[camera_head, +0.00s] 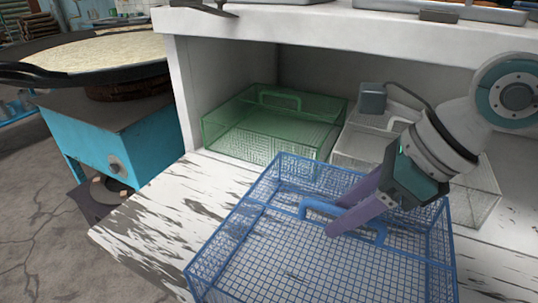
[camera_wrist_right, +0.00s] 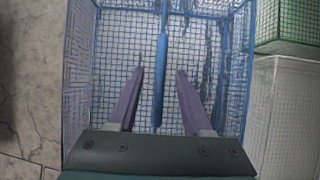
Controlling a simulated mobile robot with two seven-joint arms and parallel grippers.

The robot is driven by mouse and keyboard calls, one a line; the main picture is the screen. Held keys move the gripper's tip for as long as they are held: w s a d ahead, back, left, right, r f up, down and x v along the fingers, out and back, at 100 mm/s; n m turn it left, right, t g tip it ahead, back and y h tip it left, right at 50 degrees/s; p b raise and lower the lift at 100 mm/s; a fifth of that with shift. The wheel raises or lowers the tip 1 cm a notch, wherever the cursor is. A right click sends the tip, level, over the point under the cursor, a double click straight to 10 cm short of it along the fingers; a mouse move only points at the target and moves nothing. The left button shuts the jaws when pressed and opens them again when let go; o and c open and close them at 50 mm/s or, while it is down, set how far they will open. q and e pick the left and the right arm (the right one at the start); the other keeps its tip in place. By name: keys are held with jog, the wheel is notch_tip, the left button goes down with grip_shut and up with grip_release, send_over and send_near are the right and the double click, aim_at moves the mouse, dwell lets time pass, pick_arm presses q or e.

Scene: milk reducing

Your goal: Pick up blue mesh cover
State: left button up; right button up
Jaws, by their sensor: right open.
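The blue mesh cover (camera_head: 262,252) is a wire box with a solid blue handle (camera_head: 368,229) on top. It rests on the worn white surface in the lower middle of the head view. My right gripper (camera_head: 336,218) comes in from the right with its purple fingers spread over the handle. In the right wrist view, the open fingers (camera_wrist_right: 160,72) lie on either side of the blue handle (camera_wrist_right: 159,95), with gaps between. Whether either finger touches it I cannot tell. My left gripper is not in view.
A green mesh cover (camera_head: 262,120) with a handle sits inside the white shelf, behind the blue one. A pale mesh cover (camera_head: 360,146) and a grey box (camera_head: 372,98) stand beside it. A large pan (camera_head: 100,55) on a blue stove (camera_head: 105,135) is at left.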

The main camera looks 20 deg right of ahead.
jog(key=shift+w+a+f, duration=0.2)
jog(key=shift+f, duration=0.2)
grip_shut()
dwell(1.2)
